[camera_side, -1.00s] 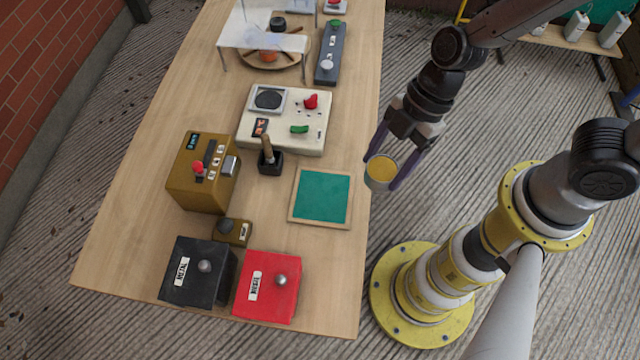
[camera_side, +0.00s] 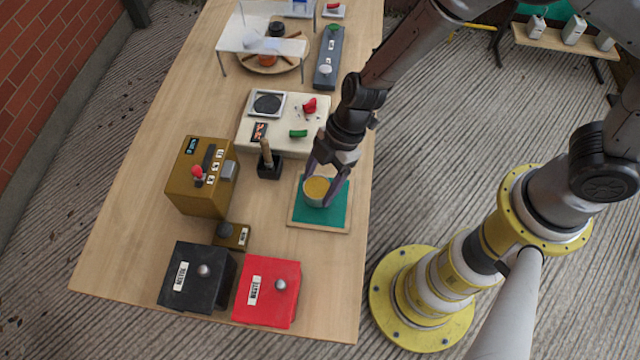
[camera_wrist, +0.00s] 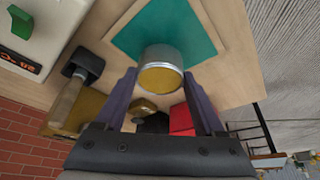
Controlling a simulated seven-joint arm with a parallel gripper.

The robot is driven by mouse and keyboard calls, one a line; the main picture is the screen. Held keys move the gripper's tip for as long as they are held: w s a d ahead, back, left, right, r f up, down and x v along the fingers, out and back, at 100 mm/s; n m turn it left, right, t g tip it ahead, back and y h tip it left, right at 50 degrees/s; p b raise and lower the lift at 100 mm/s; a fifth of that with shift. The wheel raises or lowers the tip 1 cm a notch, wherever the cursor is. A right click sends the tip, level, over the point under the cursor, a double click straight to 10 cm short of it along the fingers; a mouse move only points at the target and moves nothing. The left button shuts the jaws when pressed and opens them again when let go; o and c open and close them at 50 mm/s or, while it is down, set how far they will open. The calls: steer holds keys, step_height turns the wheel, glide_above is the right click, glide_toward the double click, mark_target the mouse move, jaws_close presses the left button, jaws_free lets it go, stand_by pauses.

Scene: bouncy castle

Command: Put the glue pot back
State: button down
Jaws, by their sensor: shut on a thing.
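The glue pot (camera_side: 316,191) is a small grey metal pot with a yellow top. My gripper (camera_side: 323,180) is shut on it, with a dark finger on each side. In the side view the pot is over the green pad (camera_side: 330,213) with a wooden border, upright. I cannot tell whether its base touches the pad. In the wrist view the pot (camera_wrist: 160,72) sits between the fingertips, with the green pad (camera_wrist: 190,28) behind it. A brush or tool with a wooden handle (camera_side: 266,155) stands in a black holder (camera_side: 270,170) to the left of the pad.
A cream panel (camera_side: 285,140) with red and green knobs lies behind the pad. A brown box (camera_side: 195,190) with a red knob is on the left. Black (camera_side: 190,285) and red (camera_side: 268,305) boxes stand in front. The table's right edge is close by.

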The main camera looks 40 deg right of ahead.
steer(key=shift+f, duration=0.9)
jaws_free()
steer(key=shift+f, duration=0.15)
steer(key=d+r+m, duration=0.1)
steer(key=d+r, duration=0.2)
steer(key=r, duration=0.4)
steer(key=d+r+m+t, duration=0.1)
steer(key=d+r, duration=0.2)
steer(key=r, duration=0.3)
steer(key=d+r+m, duration=0.2)
steer(key=d+r, duration=0.2)
steer(key=r, duration=0.3)
steer(key=s+d+r+m+t+h, duration=0.2)
steer(key=s+d+r+m, duration=0.3)
steer(key=s+d+m, duration=0.2)
steer(key=s+d+r+m+t+h, duration=0.2)
steer(key=s+d+r+m, duration=0.4)
steer(key=d, duration=0.4)
steer(key=shift+s+r+m+t+h, duration=0.3)
steer(key=shift+s+m, duration=0.2)
steer(key=shift+s, duration=0.4)
